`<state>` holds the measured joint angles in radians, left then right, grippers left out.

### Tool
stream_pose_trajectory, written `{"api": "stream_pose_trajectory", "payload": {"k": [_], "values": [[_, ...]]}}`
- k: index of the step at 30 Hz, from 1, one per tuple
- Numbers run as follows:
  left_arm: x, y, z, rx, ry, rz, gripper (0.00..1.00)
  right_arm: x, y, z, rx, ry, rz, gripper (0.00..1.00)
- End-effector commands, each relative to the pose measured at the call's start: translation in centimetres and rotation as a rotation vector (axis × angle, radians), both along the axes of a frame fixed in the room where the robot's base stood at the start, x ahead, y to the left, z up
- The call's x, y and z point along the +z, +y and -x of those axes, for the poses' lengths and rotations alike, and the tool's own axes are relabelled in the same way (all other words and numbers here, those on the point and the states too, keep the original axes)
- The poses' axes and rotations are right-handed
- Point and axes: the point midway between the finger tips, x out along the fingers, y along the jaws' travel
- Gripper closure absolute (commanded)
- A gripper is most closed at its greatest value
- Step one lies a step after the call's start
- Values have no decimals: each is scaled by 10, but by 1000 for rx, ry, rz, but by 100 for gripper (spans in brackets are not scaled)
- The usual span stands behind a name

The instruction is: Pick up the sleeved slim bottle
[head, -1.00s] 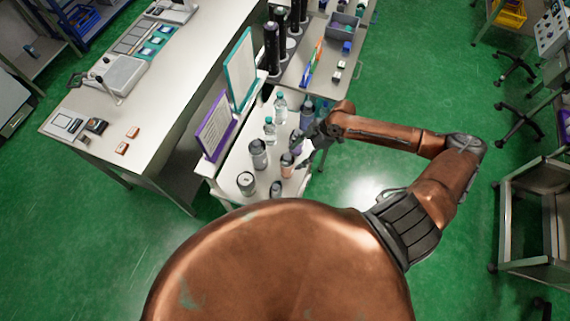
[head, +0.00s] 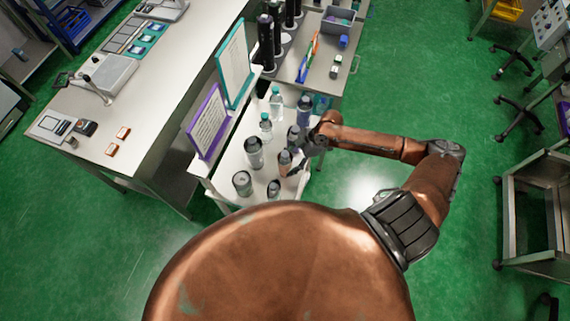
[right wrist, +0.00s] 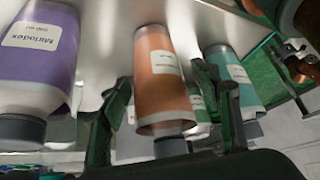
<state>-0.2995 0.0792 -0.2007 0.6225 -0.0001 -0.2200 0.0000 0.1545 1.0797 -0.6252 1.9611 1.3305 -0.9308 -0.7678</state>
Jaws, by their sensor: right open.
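An orange-sleeved bottle with a white label and grey cap (right wrist: 163,75) fills the middle of the right wrist view. In the head view it stands (head: 285,162) near the right edge of the white cart. My right gripper (right wrist: 168,120) is open, and the bottle shows between its two fingers in the wrist view; I cannot tell whether either touches it. In the head view the right gripper (head: 309,152) is just right of the bottle. A purple-sleeved bottle (right wrist: 40,60) and a teal-sleeved bottle (right wrist: 233,75) flank it. My left gripper is not in view.
Clear bottles with teal caps (head: 276,103) and grey bottles (head: 254,153) stand close by on the cart. A purple-framed sign (head: 208,122) and a teal-framed sign (head: 235,64) border its left side. A long white bench (head: 150,120) lies to the left. Green floor is open to the right.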

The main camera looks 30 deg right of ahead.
Motion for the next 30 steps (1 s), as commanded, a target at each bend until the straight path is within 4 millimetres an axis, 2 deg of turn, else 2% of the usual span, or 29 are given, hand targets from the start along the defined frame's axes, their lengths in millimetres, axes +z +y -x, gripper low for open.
{"api": "stream_pose_trajectory", "payload": {"k": [6,15,30], "values": [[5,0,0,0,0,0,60,-23,14,-7,1,-1,0,43],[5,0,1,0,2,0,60,-27,15,-7,2,-1,1,44],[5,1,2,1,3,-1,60,-26,15,-7,2,-1,1,78]]}}
